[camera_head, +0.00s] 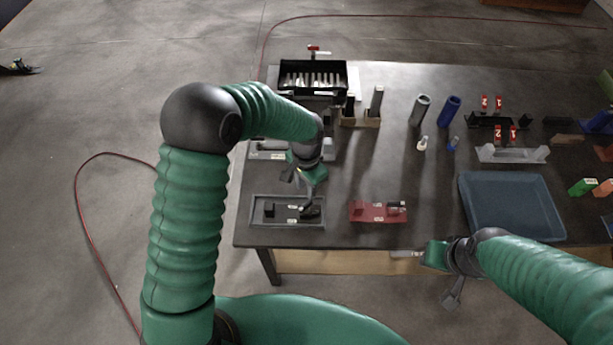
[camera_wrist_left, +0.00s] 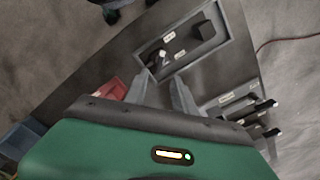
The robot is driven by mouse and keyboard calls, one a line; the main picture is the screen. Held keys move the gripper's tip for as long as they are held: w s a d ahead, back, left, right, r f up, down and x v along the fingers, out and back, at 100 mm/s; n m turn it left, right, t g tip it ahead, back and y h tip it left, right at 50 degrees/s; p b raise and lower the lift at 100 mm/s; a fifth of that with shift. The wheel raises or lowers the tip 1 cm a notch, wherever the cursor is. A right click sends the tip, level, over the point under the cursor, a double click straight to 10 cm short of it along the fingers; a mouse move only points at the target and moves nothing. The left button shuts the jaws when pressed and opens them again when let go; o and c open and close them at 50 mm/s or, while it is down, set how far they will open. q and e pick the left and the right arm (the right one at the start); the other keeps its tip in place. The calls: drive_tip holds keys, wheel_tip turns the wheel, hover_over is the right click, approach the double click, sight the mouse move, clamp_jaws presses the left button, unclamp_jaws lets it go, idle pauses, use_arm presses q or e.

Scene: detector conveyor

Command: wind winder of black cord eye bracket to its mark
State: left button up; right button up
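A grey tray-like base (camera_head: 262,221) at the table's front left carries a black block (camera_head: 269,209) and a black part with a small arm (camera_head: 311,211), with white labels between them. This black part (camera_wrist_left: 152,58) also shows in the left wrist view; I cannot tell for sure that it is the winder of the cord eye bracket. My left gripper (camera_head: 308,190) points down just above it. In the left wrist view its fingers (camera_wrist_left: 161,77) are apart with nothing seen between them, close to the black part. My right gripper (camera_head: 452,296) hangs before the table's front edge, its opening unclear.
A red base (camera_head: 370,214) with small parts lies just right of the grey one. A blue tray (camera_head: 510,204) is at the right. Bottles, cylinders (camera_head: 420,108) and a black rack (camera_head: 313,88) stand farther back. The table's middle is mostly clear.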

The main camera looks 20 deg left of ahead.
use_arm(q)
wheel_tip(320, 180, up, 7)
drive_tip(key=shift+b, duration=0.3)
